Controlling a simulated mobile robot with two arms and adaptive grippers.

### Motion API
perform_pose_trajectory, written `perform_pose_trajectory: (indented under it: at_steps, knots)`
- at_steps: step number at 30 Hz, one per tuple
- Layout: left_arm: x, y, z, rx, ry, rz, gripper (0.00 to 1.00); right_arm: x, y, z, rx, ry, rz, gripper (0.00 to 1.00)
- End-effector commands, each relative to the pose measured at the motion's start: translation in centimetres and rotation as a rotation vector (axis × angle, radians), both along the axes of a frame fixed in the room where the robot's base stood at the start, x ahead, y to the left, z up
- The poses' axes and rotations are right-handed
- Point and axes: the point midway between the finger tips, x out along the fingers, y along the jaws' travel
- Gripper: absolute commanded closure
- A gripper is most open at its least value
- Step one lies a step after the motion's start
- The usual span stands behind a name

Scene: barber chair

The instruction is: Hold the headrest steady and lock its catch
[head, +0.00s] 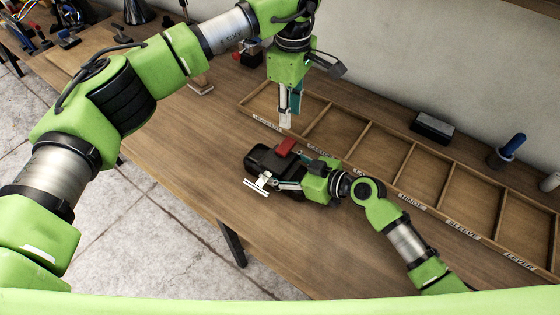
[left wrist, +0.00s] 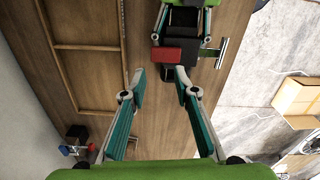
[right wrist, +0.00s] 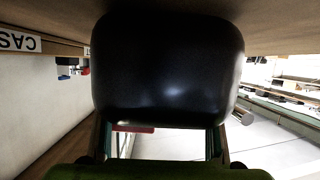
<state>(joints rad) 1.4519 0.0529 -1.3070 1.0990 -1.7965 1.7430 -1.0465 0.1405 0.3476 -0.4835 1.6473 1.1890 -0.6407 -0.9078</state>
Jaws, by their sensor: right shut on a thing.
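The headrest (head: 264,160) is a black padded block on the wooden bench in the head view. Its red catch (head: 286,147) sits on top, at the side towards the tray. My right gripper (head: 276,176) reaches in from the right and is shut on the headrest, one finger along the near side. In the right wrist view the headrest (right wrist: 168,70) fills the space between the fingers and hides their tips. My left gripper (head: 286,122) points down above the catch, apart from it. In the left wrist view its fingers (left wrist: 160,78) are open and empty, with the catch (left wrist: 166,55) just beyond them.
A labelled, divided wooden tray (head: 405,150) runs along the wall behind the headrest. A black block (head: 433,127) and a blue-handled tool (head: 510,149) stand behind it. The bench's front edge (head: 185,198) is close to the headrest. The bench left of the headrest is clear.

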Motion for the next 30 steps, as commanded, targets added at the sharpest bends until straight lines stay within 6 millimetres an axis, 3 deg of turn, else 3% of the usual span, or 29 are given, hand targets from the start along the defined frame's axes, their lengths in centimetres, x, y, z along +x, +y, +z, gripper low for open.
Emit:
perform_pose_trajectory:
  at_steps: [8, 24, 30]
  knots:
    - [0.0, 0.0, 0.2, 0.000, -0.001, 0.126, 0.61, -0.4, -0.1, -0.8, -0.008, 0.013, 0.004, 0.86]
    - [-0.2, 0.2, 2.0, -0.001, -0.001, 1.144, 0.61, -0.6, -0.1, -1.1, -0.012, 0.018, 0.006, 0.86]
    - [-0.2, 0.3, 2.4, -0.002, -0.001, 1.381, 0.61, -0.6, 0.0, -1.2, -0.013, 0.019, 0.007, 0.86]
